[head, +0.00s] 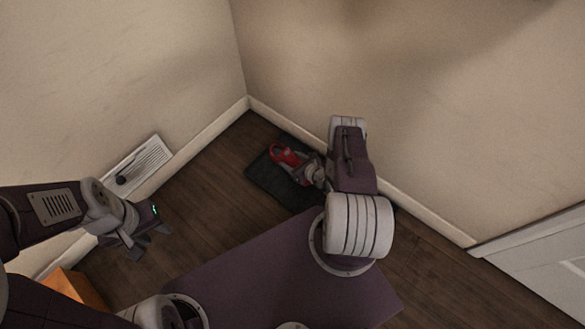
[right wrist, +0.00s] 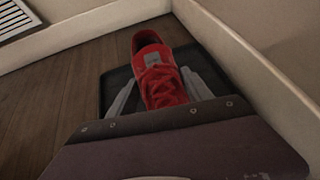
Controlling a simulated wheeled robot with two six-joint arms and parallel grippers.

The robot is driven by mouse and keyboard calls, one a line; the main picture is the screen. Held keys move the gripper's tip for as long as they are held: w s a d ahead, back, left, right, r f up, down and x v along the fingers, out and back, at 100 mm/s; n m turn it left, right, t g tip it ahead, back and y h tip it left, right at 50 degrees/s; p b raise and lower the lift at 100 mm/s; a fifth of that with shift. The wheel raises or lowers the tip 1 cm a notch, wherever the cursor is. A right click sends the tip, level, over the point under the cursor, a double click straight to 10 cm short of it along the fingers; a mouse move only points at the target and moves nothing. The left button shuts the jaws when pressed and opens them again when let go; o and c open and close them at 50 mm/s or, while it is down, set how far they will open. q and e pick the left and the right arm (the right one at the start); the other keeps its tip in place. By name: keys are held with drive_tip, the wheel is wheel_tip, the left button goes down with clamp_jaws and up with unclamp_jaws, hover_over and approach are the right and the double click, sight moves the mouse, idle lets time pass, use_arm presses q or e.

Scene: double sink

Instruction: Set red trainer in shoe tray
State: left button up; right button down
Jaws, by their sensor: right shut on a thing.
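The red trainer (head: 283,152) is at the far corner, over the dark shoe tray (head: 268,178). In the right wrist view the red trainer (right wrist: 160,72) lies between the two fingers of my right gripper (right wrist: 163,92), which is shut on it. The shoe tray (right wrist: 112,88) shows behind and around the trainer; whether the trainer touches its floor, I cannot tell. In the head view my right gripper (head: 308,170) is partly hidden by its own arm. My left gripper (head: 150,240) is held out at the left, empty, with its fingers apart.
Walls with white baseboards (head: 206,129) meet at the corner just beyond the tray. A white vent (head: 150,158) is at the left wall. An orange object (head: 75,288) is at the lower left. Bare wooden floor (head: 205,205) lies left of the tray. A white door (head: 545,255) is at the right.

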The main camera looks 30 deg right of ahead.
sight(292, 165)
wheel_tip(292, 165, down, 4)
drive_tip(key=b, duration=0.4)
drive_tip(key=shift+f, duration=0.25)
drive_tip(key=shift+r+p, duration=0.3)
drive_tip(key=shift+p, duration=0.05)
drive_tip(key=shift+f, duration=0.2)
drive_tip(key=shift+c, duration=2.1)
unclamp_jaws()
drive_tip(key=shift+r, duration=0.1)
